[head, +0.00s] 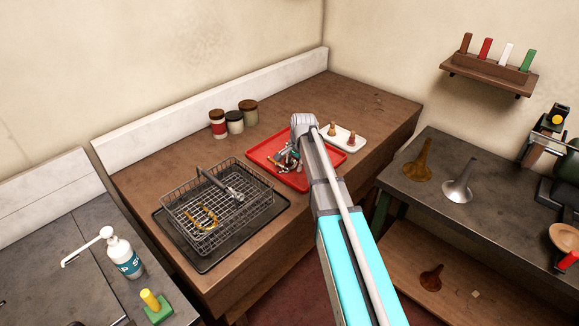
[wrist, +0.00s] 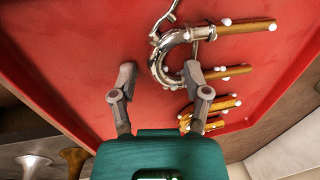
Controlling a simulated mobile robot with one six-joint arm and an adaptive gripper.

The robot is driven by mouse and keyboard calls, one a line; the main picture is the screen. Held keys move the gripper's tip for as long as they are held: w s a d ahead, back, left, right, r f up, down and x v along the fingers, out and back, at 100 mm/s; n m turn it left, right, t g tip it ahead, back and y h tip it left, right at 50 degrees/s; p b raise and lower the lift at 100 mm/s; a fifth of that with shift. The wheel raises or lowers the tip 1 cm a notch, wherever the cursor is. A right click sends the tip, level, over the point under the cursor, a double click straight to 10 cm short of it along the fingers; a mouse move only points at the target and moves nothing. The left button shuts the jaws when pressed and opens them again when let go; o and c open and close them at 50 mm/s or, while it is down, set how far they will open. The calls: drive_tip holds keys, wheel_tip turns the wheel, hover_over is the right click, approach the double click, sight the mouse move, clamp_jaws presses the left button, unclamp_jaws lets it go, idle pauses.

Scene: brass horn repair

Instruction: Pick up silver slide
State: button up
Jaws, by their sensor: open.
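The silver slide (wrist: 158,62) lies on the red tray (head: 262,146) in the wrist view. It has a shiny U-shaped bend and brass-coloured legs pointing right, with small white beads along it. My gripper (wrist: 160,71) is open and empty, and the bend appears between its fingertips. The right finger overlaps the slide in the picture; I cannot tell whether they touch. In the head view, my gripper is over the tray and largely hidden by my arm, and the silver slide cannot be told apart.
A wire basket (head: 172,212) holding a brass piece (head: 204,219) and a silver tube stands left of the red tray. A white tray (head: 354,143) with two small items is at right. Several jars (head: 235,122) stand behind. Bench wood between jars and trays is clear.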

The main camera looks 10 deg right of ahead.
idle(0.6)
clamp_jaws()
